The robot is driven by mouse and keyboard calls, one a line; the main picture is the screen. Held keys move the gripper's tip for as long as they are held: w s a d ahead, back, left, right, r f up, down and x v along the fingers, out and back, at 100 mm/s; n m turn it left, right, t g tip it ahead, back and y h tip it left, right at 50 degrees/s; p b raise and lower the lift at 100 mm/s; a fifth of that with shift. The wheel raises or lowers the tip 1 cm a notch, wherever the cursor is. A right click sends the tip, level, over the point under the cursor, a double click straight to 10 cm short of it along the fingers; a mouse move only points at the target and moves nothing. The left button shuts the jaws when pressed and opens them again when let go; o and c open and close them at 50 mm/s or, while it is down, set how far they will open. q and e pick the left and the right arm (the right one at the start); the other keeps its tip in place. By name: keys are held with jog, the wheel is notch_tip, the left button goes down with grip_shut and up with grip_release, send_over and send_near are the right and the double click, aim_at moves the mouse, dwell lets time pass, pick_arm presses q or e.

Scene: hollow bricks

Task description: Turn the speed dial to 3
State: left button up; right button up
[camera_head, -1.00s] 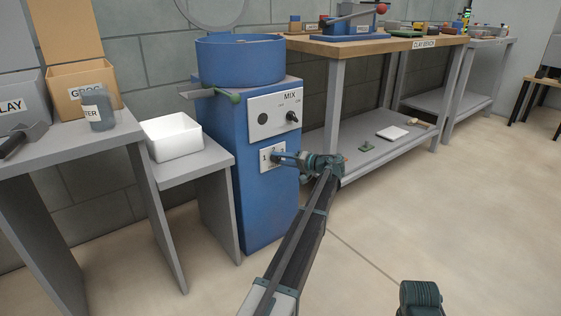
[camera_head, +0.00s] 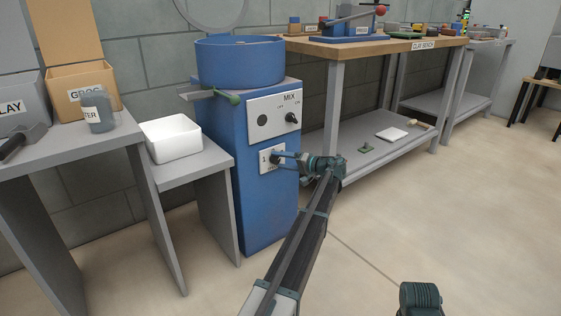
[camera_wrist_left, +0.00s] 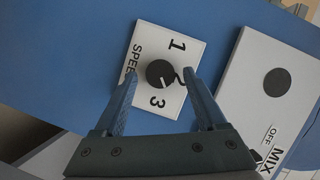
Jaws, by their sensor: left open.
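The speed dial (camera_wrist_left: 160,73) is a round black knob on a white plate (camera_wrist_left: 143,47) marked SPEED, 1, 2 and 3. A light mark on the knob is on the side towards the 3; its exact setting is hard to tell.
The MIX panel (camera_head: 275,115) with its black switch (camera_head: 291,117) is above the dial. A white bin (camera_head: 171,139) stands on a low grey stand at left. The clay bench (camera_head: 375,47) is at right; the floor before it is clear.

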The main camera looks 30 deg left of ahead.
pick_arm(q)
jog(key=d+r+p, duration=0.2)
jog(key=d, duration=1.1)
jog(key=shift+s, duration=0.2)
jog(key=shift+d, duration=0.1)
jog(key=s+d+r+m+h+p, duration=0.1)
jog(key=s+d+m+h+p, duration=0.2)
jog(key=s+d+h+p, duration=0.6)
jog(key=s+d+m+h+p, duration=0.15)
jog(key=s+d+p, duration=0.35)
jog(key=s+d, duration=0.9)
jog(key=s+d+r+m+h+p, duration=0.1)
jog(key=s+d+m+h+p, duration=0.45)
jog(key=s, duration=1.15)
notch_tip(320, 180, up, 36)
jog(key=w+d+n+y+p, duration=0.1)
jog(key=n+p, duration=0.1)
jog(key=p, duration=3.5)
jog(key=shift+w+d+r+g, duration=0.15)
jog(key=shift+w+d+g, duration=0.1)
jog(key=shift+g, duration=0.15)
